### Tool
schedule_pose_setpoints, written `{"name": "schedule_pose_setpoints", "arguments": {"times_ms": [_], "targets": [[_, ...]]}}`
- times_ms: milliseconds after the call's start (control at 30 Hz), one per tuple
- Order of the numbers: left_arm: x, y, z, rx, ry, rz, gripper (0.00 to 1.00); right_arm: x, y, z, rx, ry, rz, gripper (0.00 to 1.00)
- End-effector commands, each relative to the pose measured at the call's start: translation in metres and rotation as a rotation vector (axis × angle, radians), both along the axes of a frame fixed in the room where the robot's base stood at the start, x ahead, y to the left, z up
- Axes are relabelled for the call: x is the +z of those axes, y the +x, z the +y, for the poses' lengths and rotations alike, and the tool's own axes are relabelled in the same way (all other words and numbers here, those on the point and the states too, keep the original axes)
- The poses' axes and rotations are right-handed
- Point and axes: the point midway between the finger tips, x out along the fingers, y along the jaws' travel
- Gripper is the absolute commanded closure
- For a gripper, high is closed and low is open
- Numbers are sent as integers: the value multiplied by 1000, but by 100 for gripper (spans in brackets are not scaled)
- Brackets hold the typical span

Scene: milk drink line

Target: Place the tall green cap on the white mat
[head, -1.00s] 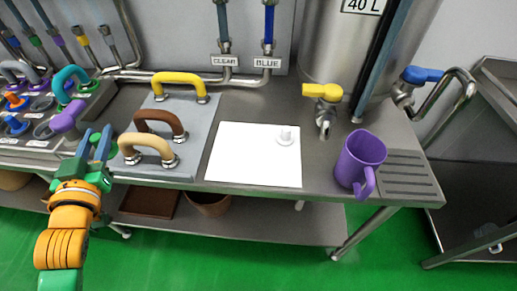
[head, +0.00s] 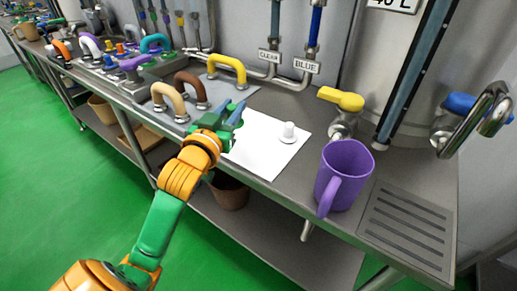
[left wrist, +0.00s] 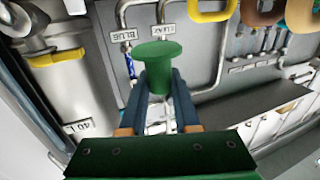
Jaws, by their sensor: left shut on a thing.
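The tall green cap (left wrist: 157,72) fills the middle of the left wrist view, with a wide round flange and a narrower body. My left gripper (left wrist: 160,98) is shut on it, its two dark blue fingers on either side. In the head view my left gripper (head: 232,114) is above the left part of the white mat (head: 258,152), and the cap is hard to tell from the green gripper there. The mat lies flat on the steel table. A small white flanged piece (head: 288,131) stands on its right part. My right gripper is not in view.
A purple mug (head: 342,178) stands right of the mat, near a tap with a yellow handle (head: 340,98). Yellow (head: 228,69), brown (head: 191,86) and tan (head: 168,98) handles stand on a grey plate to the left. The mat's middle is clear.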

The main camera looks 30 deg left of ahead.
Motion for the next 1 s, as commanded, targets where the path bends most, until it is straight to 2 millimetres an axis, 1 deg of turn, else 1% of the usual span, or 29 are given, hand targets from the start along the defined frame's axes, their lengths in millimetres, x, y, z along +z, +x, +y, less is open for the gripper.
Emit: {"name": "schedule_pose_setpoints", "arguments": {"times_ms": [33,100,200,267,333,400,433,533,733,833,867,900,967,1000], "targets": [[-11,12,-8,-2,-7,2,100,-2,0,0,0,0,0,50],[-31,23,-17,-1,-5,4,100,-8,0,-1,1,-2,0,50],[-46,35,-25,-2,-1,2,100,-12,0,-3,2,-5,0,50],[-51,39,-27,-1,-2,0,100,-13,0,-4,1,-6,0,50],[-61,45,-33,-3,-2,1,100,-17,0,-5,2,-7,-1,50],[-77,45,-33,-1,1,5,100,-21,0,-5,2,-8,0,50],[-83,45,-32,-1,1,4,100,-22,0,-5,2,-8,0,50],[-90,45,-32,-1,2,1,100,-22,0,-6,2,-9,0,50],[-88,45,-32,-2,1,-1,100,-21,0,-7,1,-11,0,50],[-92,45,-32,-2,1,0,100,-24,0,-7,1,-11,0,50],[-92,45,-32,-2,1,0,67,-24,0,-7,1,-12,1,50],[-91,45,-32,-2,1,0,56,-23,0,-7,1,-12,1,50],[-91,45,-32,-2,1,0,40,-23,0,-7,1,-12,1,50],[-91,45,-32,-2,1,0,40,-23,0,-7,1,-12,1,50]]}}
